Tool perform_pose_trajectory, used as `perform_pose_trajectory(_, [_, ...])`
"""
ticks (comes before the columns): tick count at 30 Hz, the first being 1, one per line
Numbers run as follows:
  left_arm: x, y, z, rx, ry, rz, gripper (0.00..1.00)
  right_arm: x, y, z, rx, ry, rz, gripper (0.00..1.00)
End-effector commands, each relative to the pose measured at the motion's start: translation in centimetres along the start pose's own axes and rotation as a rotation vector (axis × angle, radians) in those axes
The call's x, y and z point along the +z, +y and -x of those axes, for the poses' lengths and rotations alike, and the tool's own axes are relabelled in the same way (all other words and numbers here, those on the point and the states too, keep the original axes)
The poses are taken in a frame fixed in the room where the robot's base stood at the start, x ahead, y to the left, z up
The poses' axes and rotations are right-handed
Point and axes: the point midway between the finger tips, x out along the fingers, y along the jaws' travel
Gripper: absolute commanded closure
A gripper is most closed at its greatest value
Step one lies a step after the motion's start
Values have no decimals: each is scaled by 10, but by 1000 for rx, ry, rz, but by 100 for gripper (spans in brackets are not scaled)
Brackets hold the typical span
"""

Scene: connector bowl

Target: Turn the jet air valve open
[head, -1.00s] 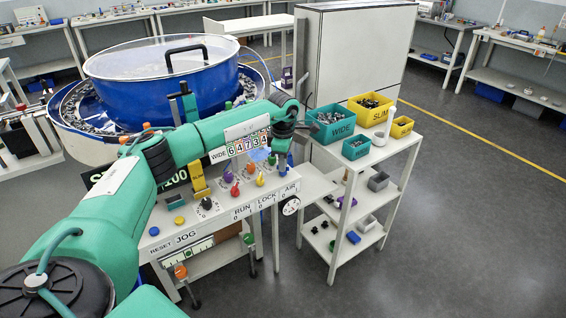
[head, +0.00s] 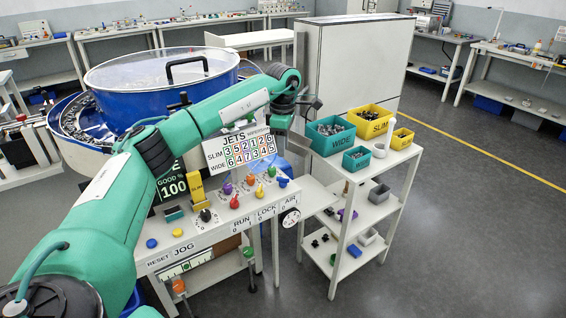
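Which one is the jet air valve cannot be told. A JETS card (head: 240,149) with SLIM and WIDE number rows stands behind the knobs. My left gripper (head: 314,103) is in the air above and behind the knobs, apart from them. Its fingers are small and dark, so their opening is unclear. My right gripper is out of view.
The blue bowl feeder (head: 130,100) with a clear lid stands behind my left arm. A white cabinet (head: 350,65) is at the back. A shelf cart (head: 345,185) with teal and yellow bins stands right of the panel. Grey floor is clear at the right.

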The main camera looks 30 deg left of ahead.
Motion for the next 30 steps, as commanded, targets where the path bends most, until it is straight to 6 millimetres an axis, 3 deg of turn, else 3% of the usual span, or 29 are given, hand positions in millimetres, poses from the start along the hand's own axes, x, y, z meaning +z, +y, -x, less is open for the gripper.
perform_pose_trajectory(7, [0, 0, 28, 1, 0, 0, 69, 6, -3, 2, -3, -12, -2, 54])
perform_pose_trajectory(25, [1, 0, 30, 0, -1, 0, 69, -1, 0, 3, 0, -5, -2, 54])
perform_pose_trajectory(28, [13, -2, 22, 2, -31, -13, 69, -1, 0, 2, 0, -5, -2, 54])
perform_pose_trajectory(30, [35, -7, 9, 3, -89, -33, 69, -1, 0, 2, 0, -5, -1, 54])
